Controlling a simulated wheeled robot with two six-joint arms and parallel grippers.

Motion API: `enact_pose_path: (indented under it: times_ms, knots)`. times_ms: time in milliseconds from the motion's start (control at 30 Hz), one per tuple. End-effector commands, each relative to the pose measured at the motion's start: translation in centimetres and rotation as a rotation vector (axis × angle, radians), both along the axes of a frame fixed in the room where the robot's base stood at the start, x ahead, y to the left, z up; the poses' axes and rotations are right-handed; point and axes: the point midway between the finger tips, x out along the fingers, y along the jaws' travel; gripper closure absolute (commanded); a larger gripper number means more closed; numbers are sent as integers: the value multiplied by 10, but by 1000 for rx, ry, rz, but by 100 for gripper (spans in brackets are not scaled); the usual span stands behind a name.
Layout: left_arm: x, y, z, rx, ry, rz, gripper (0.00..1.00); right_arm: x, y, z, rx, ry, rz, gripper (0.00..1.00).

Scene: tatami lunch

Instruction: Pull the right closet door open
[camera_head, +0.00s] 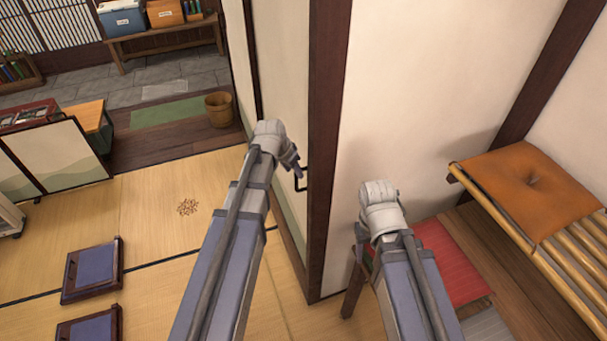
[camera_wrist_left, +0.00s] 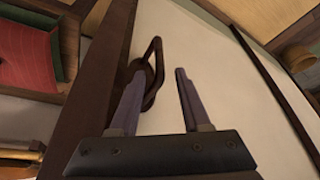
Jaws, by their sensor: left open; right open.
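The right closet door (camera_head: 285,60) is a cream sliding panel beside a dark wooden post; its pale face also fills the middle of the left wrist view (camera_wrist_left: 215,60). A dark loop handle (camera_head: 301,186) stands out from it near the post. My left gripper (camera_head: 295,166) is at the handle. In the left wrist view its jaws (camera_wrist_left: 160,72) are open, and the left finger overlaps the handle loop (camera_wrist_left: 156,50); I cannot tell whether it touches. The right finger is clear of the loop. My right arm ends before the wall right of the post, its gripper hidden.
The dark post (camera_head: 328,130) stands between my two arms. A bench with an orange cushion (camera_head: 530,190) and a red-topped stool (camera_head: 445,260) are at the right. Blue floor cushions (camera_head: 92,270) lie at the left. The tatami (camera_head: 160,225) between is mostly open.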

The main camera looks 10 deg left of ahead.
Motion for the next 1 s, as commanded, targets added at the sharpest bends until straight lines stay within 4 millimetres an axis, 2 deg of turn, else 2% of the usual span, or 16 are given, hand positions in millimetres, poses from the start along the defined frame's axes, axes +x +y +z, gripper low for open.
enact_pose_path:
  times_ms: [267, 700, 1000]
  knots:
    - [5, -2, -16, 0, 1, 0, 53, 0, 0, -16, 0, 0, 0, 42]
    - [25, -10, -68, -1, 1, 1, 53, 0, 0, -68, 0, 0, -1, 42]
    - [28, -12, -72, 0, 1, 1, 53, 0, 0, -72, 0, 0, -1, 42]
